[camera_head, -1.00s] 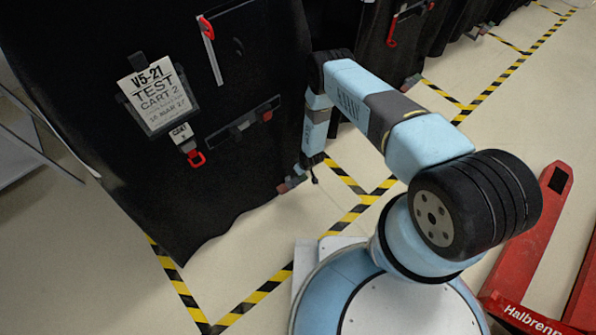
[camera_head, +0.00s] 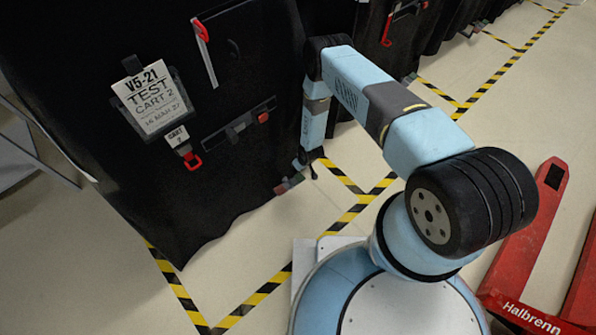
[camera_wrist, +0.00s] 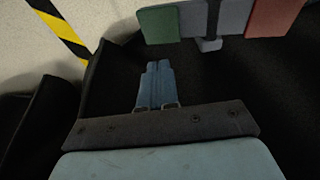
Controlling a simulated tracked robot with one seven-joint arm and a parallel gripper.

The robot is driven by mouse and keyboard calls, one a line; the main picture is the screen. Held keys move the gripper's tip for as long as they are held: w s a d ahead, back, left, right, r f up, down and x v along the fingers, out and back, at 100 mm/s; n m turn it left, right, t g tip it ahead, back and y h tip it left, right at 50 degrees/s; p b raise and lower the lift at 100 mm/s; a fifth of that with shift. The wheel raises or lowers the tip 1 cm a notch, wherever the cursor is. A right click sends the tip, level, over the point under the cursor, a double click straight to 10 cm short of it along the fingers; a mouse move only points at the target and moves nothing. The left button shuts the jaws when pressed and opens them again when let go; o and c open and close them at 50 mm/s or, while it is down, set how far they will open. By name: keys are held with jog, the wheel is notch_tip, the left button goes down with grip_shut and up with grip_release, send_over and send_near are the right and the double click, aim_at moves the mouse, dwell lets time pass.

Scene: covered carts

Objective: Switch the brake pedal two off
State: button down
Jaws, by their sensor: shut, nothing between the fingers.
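The brake pedal (camera_wrist: 228,15) shows at the top of the wrist view, with a green pad at left, grey in the middle and a red pad at right. A dark bar crosses its grey part. In the head view the pedal (camera_head: 289,184) is small, low at the right edge of the black-covered cart (camera_head: 235,190) marked "TEST CART 2". My gripper (camera_wrist: 158,64) is shut and empty, its blue fingers pointing toward the pedal. The fingertips appear below the green pad in the picture, with a dark gap between. Contact is not visible. In the head view my gripper is hard to make out.
A red pallet jack (camera_head: 518,245) stands at the right. Yellow-black tape (camera_head: 255,300) marks the open floor in front of the cart.

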jog(key=d+r, duration=0.4)
jog(key=r, duration=0.5)
jog(key=shift+w+d, duration=0.15)
jog(key=shift+d, duration=0.15)
